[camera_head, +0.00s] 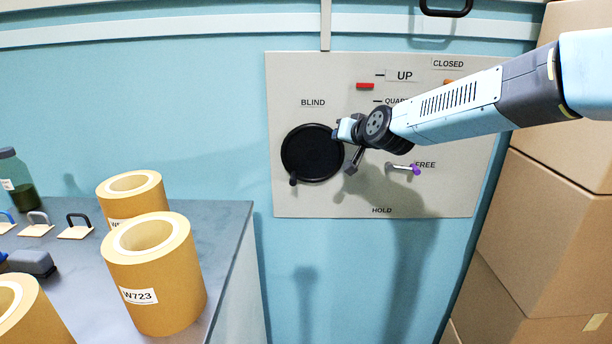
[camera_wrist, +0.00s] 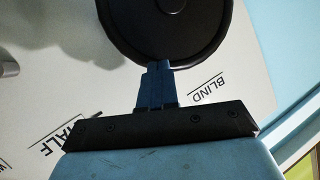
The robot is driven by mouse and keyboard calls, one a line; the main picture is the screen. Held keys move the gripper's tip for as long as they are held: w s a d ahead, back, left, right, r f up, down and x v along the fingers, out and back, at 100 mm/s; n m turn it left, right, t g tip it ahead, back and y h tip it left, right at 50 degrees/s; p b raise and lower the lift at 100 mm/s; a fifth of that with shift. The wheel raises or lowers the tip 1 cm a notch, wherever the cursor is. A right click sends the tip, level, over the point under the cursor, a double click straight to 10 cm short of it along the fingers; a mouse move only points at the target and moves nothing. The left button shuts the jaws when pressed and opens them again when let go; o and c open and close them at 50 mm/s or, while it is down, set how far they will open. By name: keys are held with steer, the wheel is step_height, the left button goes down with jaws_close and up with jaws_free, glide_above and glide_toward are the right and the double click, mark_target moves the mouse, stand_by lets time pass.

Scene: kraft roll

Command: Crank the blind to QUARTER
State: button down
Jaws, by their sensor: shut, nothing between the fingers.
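The black round crank wheel (camera_head: 312,153) sits on the wall panel under the BLIND label (camera_head: 313,102), its small handle knob (camera_head: 292,180) at lower left. A red marker (camera_head: 365,86) stands between the UP tick and the QUARTER tick; the QUARTER label (camera_head: 394,101) is partly hidden by my arm. My gripper (camera_head: 337,131) is at the wheel's upper right edge, away from the knob. In the wrist view, my gripper's blue fingers (camera_wrist: 158,66) are shut and empty, with tips at the wheel's rim (camera_wrist: 205,55). Whether they touch it, I cannot tell.
A lever with a purple tip (camera_head: 416,169) points toward FREE, above HOLD. A dark grey bar (camera_head: 354,161) juts out below my gripper. Kraft rolls (camera_head: 155,280) stand on the grey bench at left; cardboard boxes (camera_head: 555,230) are stacked at right.

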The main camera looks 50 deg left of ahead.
mark_target(306, 174)
step_height(306, 174, down, 5)
steer(key=s+d+n+g+h, duration=0.1)
steer(key=s+d+g+h, duration=0.2)
steer(key=g+h, duration=0.25)
steer(key=shift+h, duration=0.25)
steer(key=x, duration=0.9)
steer(key=shift+w+a+f, duration=0.2)
steer(key=shift+w+a, duration=0.05)
steer(key=shift+a, duration=0.05)
steer(key=shift+s+a+r, duration=0.25)
steer(key=shift+s+a, duration=0.45)
steer(key=shift+s, duration=0.15)
steer(key=shift+s+a+r, duration=0.15)
steer(key=shift+s+a, duration=0.4)
steer(key=shift+s, duration=0.05)
